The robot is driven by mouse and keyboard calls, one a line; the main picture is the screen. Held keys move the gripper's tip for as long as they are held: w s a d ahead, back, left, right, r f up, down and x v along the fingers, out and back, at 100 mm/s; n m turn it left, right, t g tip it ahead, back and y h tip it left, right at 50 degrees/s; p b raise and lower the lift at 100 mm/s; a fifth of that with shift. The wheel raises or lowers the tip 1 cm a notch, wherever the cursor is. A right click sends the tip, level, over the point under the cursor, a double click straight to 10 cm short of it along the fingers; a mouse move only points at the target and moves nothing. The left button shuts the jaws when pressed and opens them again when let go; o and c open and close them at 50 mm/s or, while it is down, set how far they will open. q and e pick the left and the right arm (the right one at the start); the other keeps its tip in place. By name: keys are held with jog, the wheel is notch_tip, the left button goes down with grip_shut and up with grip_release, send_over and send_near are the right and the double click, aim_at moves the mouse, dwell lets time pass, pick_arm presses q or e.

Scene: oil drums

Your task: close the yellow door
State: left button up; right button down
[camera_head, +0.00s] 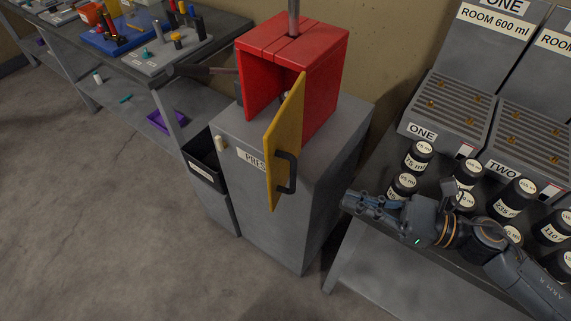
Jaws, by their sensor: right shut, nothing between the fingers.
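The yellow door (286,135) hangs open on the front of a red box (320,75). It swings outward, and part of the box's inside shows to its left. A dark handle (291,172) is on the door's right-hand face. My right gripper (352,202) is to the right of the door and its handle, apart from both. It points left and looks shut and empty. My left gripper is not in view.
The red box stands on a grey cabinet (335,190) with a partly hidden label. On the right, a table holds several black labelled jars (512,198) close to my right arm. A bench with tools (185,55) stands at the left. Open floor (90,210) lies in front.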

aim_at(271, 176)
jog(key=p+x, duration=0.2)
jog(key=x, duration=0.2)
jog(key=p+x, duration=0.2)
jog(key=x, duration=0.2)
jog(key=p+x, duration=0.3)
jog(key=x, duration=0.2)
jog(key=shift+s+a+r, duration=0.1)
jog(key=shift+s+r, duration=0.15)
jog(key=shift+w+a+f, duration=0.15)
jog(key=shift+a+f, duration=0.05)
jog(key=shift+a, duration=0.25)
